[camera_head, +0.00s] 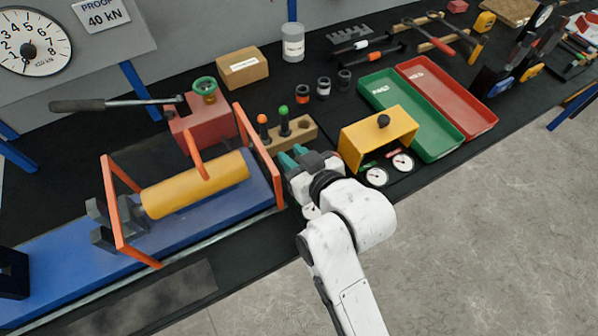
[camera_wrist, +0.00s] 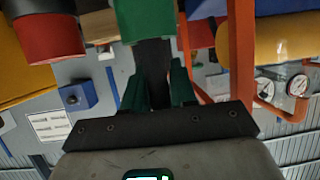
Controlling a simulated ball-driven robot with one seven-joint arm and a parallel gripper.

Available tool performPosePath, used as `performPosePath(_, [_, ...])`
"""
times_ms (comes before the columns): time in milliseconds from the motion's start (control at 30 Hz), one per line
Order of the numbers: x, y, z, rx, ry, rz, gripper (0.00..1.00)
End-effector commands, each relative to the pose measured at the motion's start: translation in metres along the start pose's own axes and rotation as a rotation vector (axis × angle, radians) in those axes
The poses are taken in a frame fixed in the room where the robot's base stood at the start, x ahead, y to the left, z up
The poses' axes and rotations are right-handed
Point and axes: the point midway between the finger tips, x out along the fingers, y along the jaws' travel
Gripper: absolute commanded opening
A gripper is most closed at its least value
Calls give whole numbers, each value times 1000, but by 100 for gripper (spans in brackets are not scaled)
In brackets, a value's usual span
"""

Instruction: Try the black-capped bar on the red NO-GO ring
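My gripper (camera_head: 293,155), with teal fingertips, is low over the bench just in front of a wooden block (camera_head: 304,134). An orange-capped bar (camera_head: 263,124) and a green-capped bar (camera_head: 283,120) stand upright in the block. In the wrist view a dark upright shape (camera_wrist: 153,72) lies between my green fingers (camera_wrist: 158,88). I cannot tell whether they grip it, or whether it is the black-capped bar. A green part (camera_wrist: 145,20) is beyond it. I cannot pick out the red NO-GO ring with certainty; small red and green pieces lie by two white dials (camera_head: 376,177).
A yellow box (camera_head: 365,140) with a black knob stands right of my gripper. Green (camera_head: 400,112) and red (camera_head: 445,92) trays lie behind it. On the left, an orange frame (camera_head: 110,190) surrounds a yellow cylinder (camera_head: 195,186). Several dark cylinders (camera_head: 323,87) stand behind the block.

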Motion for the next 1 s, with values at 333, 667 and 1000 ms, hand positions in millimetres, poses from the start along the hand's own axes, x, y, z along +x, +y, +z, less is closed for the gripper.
performPosePath(333, [0, 0, 0, 0, 0, 0, 0])
performPosePath(667, [-1, 0, -4, -1, 3, 0, 0])
performPosePath(1000, [-23, 0, -57, -3, 8, 0, 0])
